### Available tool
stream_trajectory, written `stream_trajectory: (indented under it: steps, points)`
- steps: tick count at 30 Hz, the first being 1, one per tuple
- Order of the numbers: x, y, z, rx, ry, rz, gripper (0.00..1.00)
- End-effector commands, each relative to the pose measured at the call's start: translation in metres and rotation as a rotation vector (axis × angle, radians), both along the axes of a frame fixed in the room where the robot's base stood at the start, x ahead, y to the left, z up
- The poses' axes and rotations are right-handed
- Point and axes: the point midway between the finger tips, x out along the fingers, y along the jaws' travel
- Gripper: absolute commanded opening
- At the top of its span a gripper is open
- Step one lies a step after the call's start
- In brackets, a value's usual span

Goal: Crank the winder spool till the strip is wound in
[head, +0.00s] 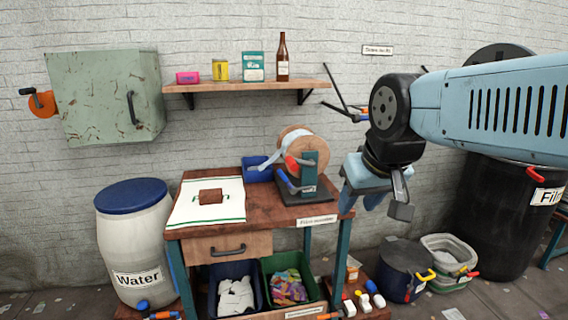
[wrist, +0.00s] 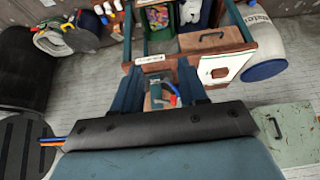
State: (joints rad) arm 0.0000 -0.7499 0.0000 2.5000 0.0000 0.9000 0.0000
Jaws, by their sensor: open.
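The winder spool (head: 311,146) has tan wooden discs and stands upright on a teal stand (head: 309,175) with a dark base, at the right of the wooden table. A pale blue strip (head: 271,161) runs from the spool down towards a blue bin (head: 259,174). A crank with a red part and a blue handle (head: 286,182) is on the spool's near side. My gripper (head: 361,203) is open and empty, to the right of the winder and apart from it. In the wrist view, the winder (wrist: 158,92) shows partly between the fingers of my gripper (wrist: 158,77).
A white cloth (head: 190,212) with a brown block (head: 210,197) lies on the table's left. A shelf (head: 225,88) with a bottle and boxes hangs above. A water barrel (head: 135,245) stands left; a dark pot (head: 400,268) and black barrel (head: 500,220) stand right.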

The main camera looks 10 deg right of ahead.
Motion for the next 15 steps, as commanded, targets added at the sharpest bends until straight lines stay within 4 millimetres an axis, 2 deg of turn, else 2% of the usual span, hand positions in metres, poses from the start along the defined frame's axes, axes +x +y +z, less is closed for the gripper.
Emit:
stream_trajectory:
  steps: [7,10,12,15]
  points:
    - [0.000,0.000,0.000,0.000,0.000,0.000,0.43]
    - [0.002,0.000,0.000,-0.001,-0.003,0.000,0.52]
    - [0.009,0.000,-0.001,-0.003,-0.014,-0.001,0.59]
    - [0.031,0.003,-0.004,-0.012,-0.049,-0.005,0.59]
